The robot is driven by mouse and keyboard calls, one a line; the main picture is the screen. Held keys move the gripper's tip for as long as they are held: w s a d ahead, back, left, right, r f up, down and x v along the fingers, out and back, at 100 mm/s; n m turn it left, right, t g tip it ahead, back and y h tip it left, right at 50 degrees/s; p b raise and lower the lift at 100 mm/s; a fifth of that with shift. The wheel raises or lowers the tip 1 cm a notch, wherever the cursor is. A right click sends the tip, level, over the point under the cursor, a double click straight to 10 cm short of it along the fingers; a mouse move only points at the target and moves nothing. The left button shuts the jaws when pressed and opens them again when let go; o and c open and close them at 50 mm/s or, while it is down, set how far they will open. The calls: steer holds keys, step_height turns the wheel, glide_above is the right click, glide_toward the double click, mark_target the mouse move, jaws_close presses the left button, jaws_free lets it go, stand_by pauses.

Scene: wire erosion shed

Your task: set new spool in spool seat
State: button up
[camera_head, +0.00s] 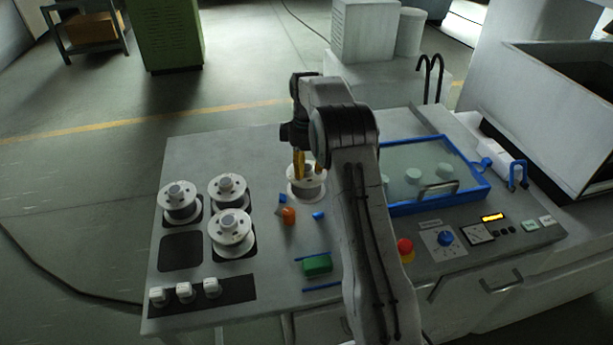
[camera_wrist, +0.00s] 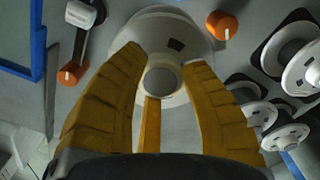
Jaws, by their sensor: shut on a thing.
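My gripper (camera_head: 306,165) has its yellow fingers closed around the hub of a white spool (camera_head: 306,187) near the middle of the bench. In the wrist view my gripper (camera_wrist: 162,78) has fingers on both sides of the round grey hub, and the spool's wide white flange (camera_wrist: 165,27) spreads beneath. The spool looks upright. I cannot tell whether it rests on the bench or hangs just above it. No spool seat can be clearly made out; the area under the spool is hidden.
Three other spools (camera_head: 232,232) stand on dark pads at left, beside an empty pad (camera_head: 181,253). An orange knob (camera_head: 289,216) and small blue parts lie near the held spool. A blue-framed clear cover (camera_head: 437,205) is to the right. A red button (camera_head: 405,247) is in front.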

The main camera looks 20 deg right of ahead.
mark_target(306, 177)
steer(key=shift+f+p, duration=0.5)
steer(key=shift+f, duration=1.4)
steer(key=o, duration=1.2)
steer(key=shift+f, duration=0.1)
steer(key=shift+c, duration=0.2)
